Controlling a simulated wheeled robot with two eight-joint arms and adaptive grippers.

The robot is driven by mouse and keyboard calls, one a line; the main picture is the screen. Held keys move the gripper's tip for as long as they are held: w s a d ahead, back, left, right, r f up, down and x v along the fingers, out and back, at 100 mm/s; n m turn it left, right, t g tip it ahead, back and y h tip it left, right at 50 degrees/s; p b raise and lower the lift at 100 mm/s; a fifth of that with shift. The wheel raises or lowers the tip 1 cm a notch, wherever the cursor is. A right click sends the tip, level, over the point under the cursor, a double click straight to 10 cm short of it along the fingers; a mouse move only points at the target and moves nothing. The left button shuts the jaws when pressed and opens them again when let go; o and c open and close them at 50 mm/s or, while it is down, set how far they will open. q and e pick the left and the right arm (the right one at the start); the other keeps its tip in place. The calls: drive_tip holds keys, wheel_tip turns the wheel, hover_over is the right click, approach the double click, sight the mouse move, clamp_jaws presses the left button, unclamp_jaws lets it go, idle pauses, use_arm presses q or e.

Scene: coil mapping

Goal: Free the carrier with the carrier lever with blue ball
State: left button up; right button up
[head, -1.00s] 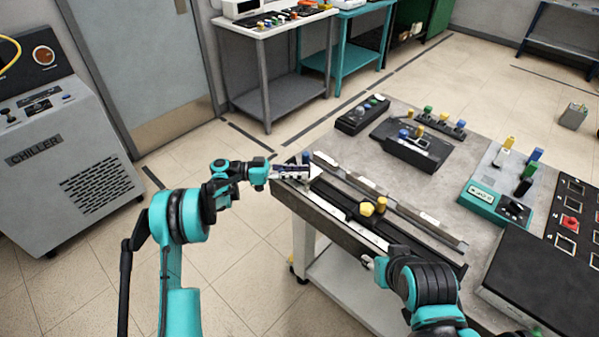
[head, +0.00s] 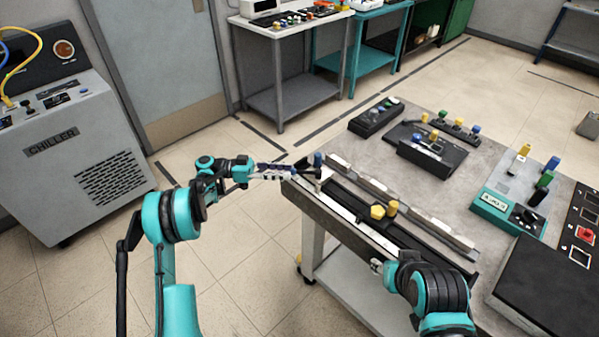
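A long black rail assembly (head: 428,232) lies along the table's near edge. My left gripper (head: 305,169) is just left of the blue knob, at the table's left corner. Its fingers overlap the rail end in the picture, and contact and opening are unclear. My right gripper (head: 378,266) is low by the table's front edge, mostly hidden behind its own wrist.
Several knobbed control boxes stand farther back on the table (head: 400,180), including a black one (head: 432,153) and a teal one (head: 497,203). A dark panel (head: 555,280) lies at the right. A chiller (head: 75,155) stands at left. Floor left of the table is clear.

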use_arm(q)
drive_tip(key=shift+a, duration=1.55)
drive_tip(key=s+d+r+n+t+y, duration=0.3)
drive_tip(key=s+d+r+n+y, duration=0.2)
drive_tip(key=s+r+n+y, duration=0.4)
drive_tip(key=s+a+f+n+t+y, duration=0.2)
drive_tip(key=s+a+n+y, duration=0.1)
drive_tip(key=s, duration=0.9)
drive_tip(key=s+a+f+n+t+y, duration=0.2)
drive_tip(key=s+a+y, duration=0.4)
drive_tip(key=s, duration=0.6)
drive_tip(key=shift+a+n, duration=0.4)
drive_tip(key=shift+n, duration=0.5)
